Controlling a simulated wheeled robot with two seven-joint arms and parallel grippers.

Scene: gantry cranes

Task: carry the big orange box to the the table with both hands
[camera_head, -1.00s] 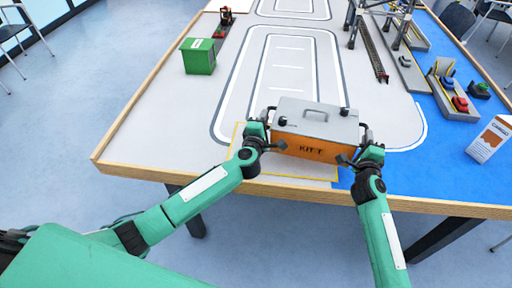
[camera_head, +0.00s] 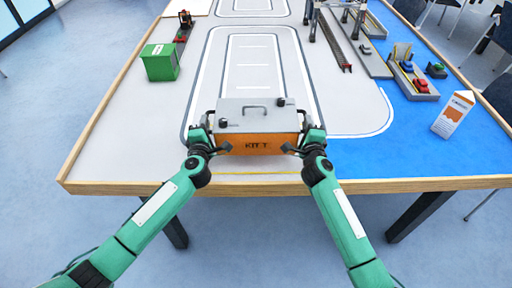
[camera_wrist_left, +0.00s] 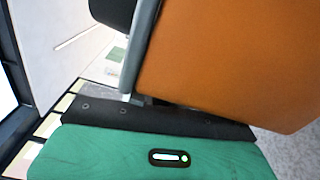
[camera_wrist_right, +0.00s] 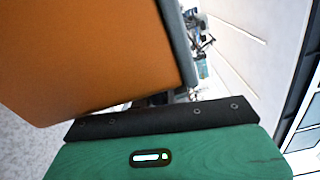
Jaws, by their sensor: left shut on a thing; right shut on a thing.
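The big orange box (camera_head: 258,145) has a grey lid with a handle and "KIT T" on its front. It is between my two grippers over the near part of the table (camera_head: 120,130). I cannot tell whether it touches the table top. My left gripper (camera_head: 211,140) is shut at the box's left side, and my right gripper (camera_head: 303,142) is shut at its right side. The orange side fills much of the left wrist view (camera_wrist_left: 235,60) and the right wrist view (camera_wrist_right: 90,50). The fingertips are hidden in both wrist views.
A green box (camera_head: 161,62) stands on the table at the left. A milk-type carton (camera_head: 453,114) stands on the blue area at the right. Crane legs and a rail (camera_head: 333,40) are at the back. A yellow line (camera_head: 258,173) runs along the near edge.

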